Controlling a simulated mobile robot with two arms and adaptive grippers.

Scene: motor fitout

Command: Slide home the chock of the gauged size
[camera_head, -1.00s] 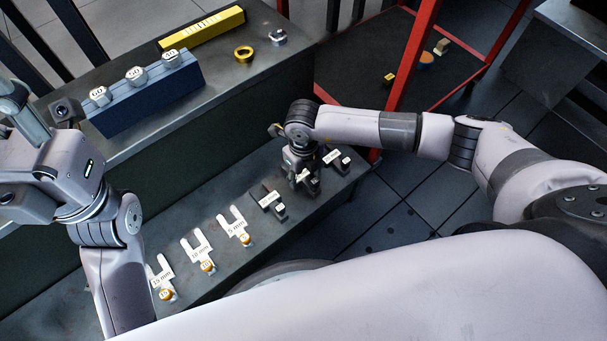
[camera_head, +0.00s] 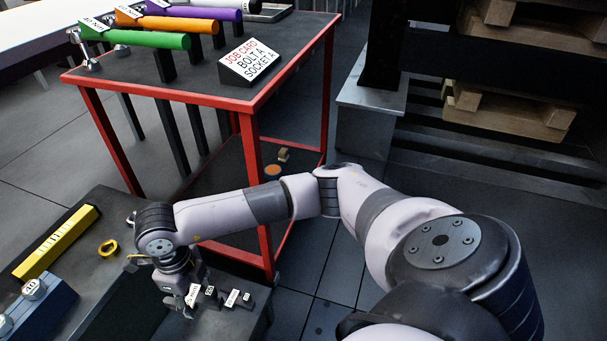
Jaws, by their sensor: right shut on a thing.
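My right gripper (camera_head: 184,303) points down at the lower bench, on the left of the picture. It is shut on what looks like a dark chock with a white label (camera_head: 193,293), mostly hidden by the fingers; its size mark is unreadable. Just right of it, another small dark block (camera_head: 210,293) shows a pale top. Farther right stands a dark chock with a white label (camera_head: 231,299), with a small pale-topped block (camera_head: 247,300) at its end. I cannot tell whether the held chock touches the bench. My left gripper is out of view.
A red-framed table (camera_head: 215,97) holds coloured handled tools and a job card (camera_head: 249,62) reading "BOLT A SOCKET A". Pallets (camera_head: 510,108) stand at right.

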